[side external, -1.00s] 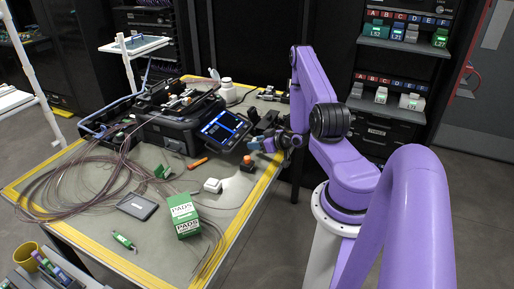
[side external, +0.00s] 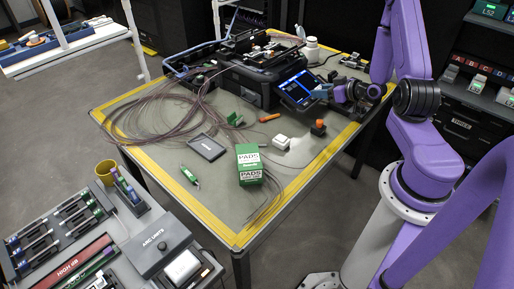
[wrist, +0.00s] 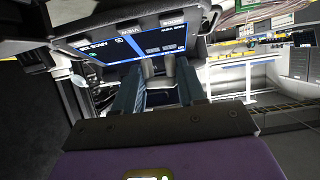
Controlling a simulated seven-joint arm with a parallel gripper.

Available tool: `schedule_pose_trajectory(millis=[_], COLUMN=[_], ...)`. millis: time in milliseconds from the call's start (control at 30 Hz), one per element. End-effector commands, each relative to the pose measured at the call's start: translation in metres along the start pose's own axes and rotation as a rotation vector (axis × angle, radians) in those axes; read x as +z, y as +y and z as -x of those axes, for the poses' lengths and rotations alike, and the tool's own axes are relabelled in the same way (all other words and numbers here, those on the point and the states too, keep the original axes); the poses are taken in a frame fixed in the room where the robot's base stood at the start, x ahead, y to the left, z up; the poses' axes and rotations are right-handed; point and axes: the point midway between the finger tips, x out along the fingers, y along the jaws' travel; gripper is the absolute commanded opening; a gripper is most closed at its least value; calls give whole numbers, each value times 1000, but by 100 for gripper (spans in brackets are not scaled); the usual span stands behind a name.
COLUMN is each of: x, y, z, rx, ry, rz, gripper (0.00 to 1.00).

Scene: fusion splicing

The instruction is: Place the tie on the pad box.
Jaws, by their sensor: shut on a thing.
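The pad box (side external: 249,166) is a green and white box marked PADS, standing on the table near its front edge in the side external view. My gripper (side external: 322,93) is beside the splicer's lit screen, behind and to the right of the pad box and well apart from it. In the wrist view the fingers of my gripper (wrist: 158,72) stand in front of the screen, with a gap showing between them. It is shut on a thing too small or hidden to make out. I cannot pick out the tie in either view.
The splicer (side external: 255,75) with its tilted screen (side external: 298,88) is close to my gripper. A white block (side external: 281,142), an orange-topped block (side external: 318,128), an orange tool (side external: 269,117) and a dark flat plate (side external: 207,147) lie around the box. Loose fibre coils (side external: 160,112) cover the left side.

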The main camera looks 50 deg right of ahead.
Motion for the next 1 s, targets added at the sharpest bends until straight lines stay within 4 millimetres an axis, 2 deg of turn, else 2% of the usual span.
schedule_pose_trajectory(millis=[33,100,300,433,600,700,800,1000], x=[-8,-18,-37,-44,-46,-45,-43,-35], y=[-22,-52,-142,-203,-274,-304,-324,-339], z=[-9,-19,-33,-32,-19,-10,-2,3], rx=[-70,-168,-454,-644,-875,-980,-1053,-1111], ry=[4,9,10,7,-3,-9,-14,-21], rz=[32,73,198,287,406,464,506,538], gripper=[12,12,12,12,12,12,12,12])
